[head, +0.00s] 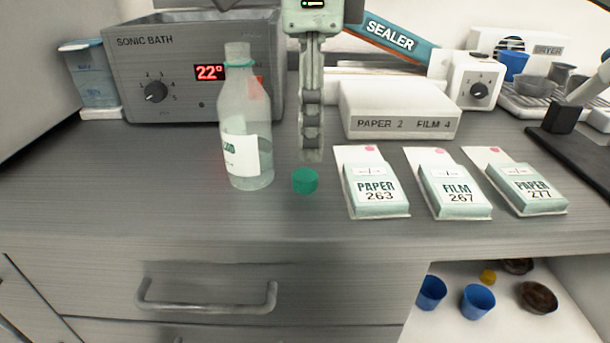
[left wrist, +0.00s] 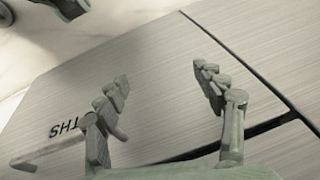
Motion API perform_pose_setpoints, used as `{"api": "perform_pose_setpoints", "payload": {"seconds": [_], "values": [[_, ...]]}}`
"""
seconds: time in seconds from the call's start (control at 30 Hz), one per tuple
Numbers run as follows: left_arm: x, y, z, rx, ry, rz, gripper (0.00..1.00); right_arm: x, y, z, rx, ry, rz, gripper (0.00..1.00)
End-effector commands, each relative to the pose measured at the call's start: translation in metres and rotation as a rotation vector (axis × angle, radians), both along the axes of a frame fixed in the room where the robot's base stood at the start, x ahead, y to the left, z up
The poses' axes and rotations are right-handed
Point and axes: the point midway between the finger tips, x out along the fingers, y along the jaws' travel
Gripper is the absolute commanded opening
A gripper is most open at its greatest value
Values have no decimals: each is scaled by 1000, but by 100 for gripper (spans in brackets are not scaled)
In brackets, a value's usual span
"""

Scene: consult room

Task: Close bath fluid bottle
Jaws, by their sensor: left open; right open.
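The bath fluid bottle (head: 245,115) stands upright on the counter in the head view. It is clear with a white label, a teal ring at its neck and a bare, uncapped mouth. A green cap (head: 305,180) lies on the counter right of the bottle, apart from it. My right gripper (head: 311,155) points down just above and behind the cap, seen edge-on, open and not holding it. My left gripper (left wrist: 160,76) is open and empty in the left wrist view, facing a grey wooden panel; it is out of the head view.
The sonic bath (head: 190,70) stands behind the bottle. Paper and film packs (head: 376,190) lie right of the cap, with a white box (head: 400,108) behind them. A drawer handle (head: 207,296) sticks out below the counter edge. The counter left of the bottle is clear.

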Motion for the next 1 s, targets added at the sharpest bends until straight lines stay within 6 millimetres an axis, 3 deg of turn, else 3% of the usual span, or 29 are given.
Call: {"api": "perform_pose_setpoints", "payload": {"seconds": [0.17, 0.33, 0.73, 1.0], "values": [[1, -1, 1, -3, -6, -1, 69, -6, 5, -23, -4, 4, 3, 51], [1, 0, -10, -5, 4, -1, 69, -7, 6, -46, -1, 3, 1, 51], [5, -2, -10, -9, -2, -1, 69, -7, 6, -51, -1, 1, 0, 51], [5, -3, -7, -9, -8, -2, 69, -7, 6, -51, -1, 1, 0, 20]]}}
